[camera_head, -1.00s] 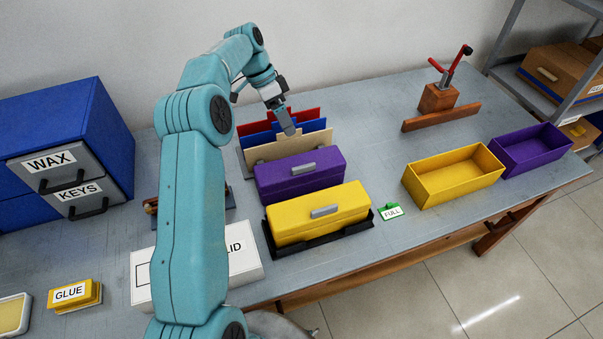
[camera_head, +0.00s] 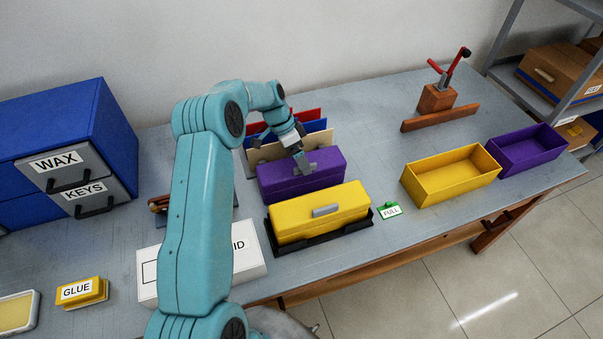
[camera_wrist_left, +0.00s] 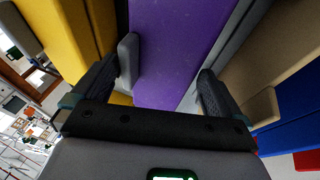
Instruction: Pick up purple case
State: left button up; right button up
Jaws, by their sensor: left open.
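The purple case (camera_head: 325,178) lies on the table behind the yellow case, with a grey handle on top that my gripper now largely covers. My left gripper (camera_head: 303,162) is over the case's top near the handle. In the left wrist view, the left gripper (camera_wrist_left: 162,85) is open, with its fingers spread, and the purple case (camera_wrist_left: 180,45) fills the space between and beyond them. I cannot tell whether the fingers touch the case. My right gripper is not in view.
The yellow case (camera_head: 300,220) sits in a black tray (camera_head: 358,226) just in front. Upright coloured dividers (camera_head: 317,126) stand behind. An open yellow bin (camera_head: 433,190) and an open purple bin (camera_head: 510,158) are to the right. A green FULL tag (camera_head: 390,211) lies near the yellow case.

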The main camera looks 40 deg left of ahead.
pick_arm(q)
jog(key=shift+s, duration=0.1)
jog(key=shift+c, duration=0.3)
jog(key=shift+a, duration=0.1)
jog(key=c, duration=1.2)
jog(key=shift+r, duration=0.1)
jog(key=shift+c, duration=0.2)
jog(key=shift+r, duration=0.3)
jog(key=c, duration=0.4)
jog(key=r+b, duration=0.1)
jog(key=r, duration=0.7)
jog(key=shift+w+b, duration=0.2)
jog(key=shift+b, duration=0.1)
jog(key=shift+c, duration=0.5)
notch_tip(320, 180, up, 11)
jog(key=shift+r, duration=0.15)
